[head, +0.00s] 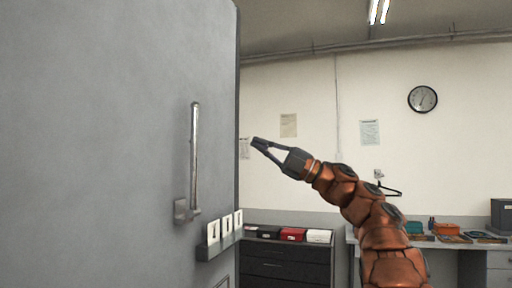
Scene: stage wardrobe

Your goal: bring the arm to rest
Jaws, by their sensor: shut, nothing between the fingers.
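My gripper (257,143) is in the head view, near the middle, at the end of my orange arm, which reaches up from the lower right. Its dark fingers are shut with nothing between them. It points left toward the edge of a large grey door or panel (100,120). It appears apart from the panel and its upright metal handle (194,155), though the depth between them is hard to tell.
A small ledge with white cards (226,228) juts from the panel's lower right. Behind stand a dark drawer cabinet (285,263) with small boxes on top and, at right, a counter (440,243) with several items. The upper middle is free.

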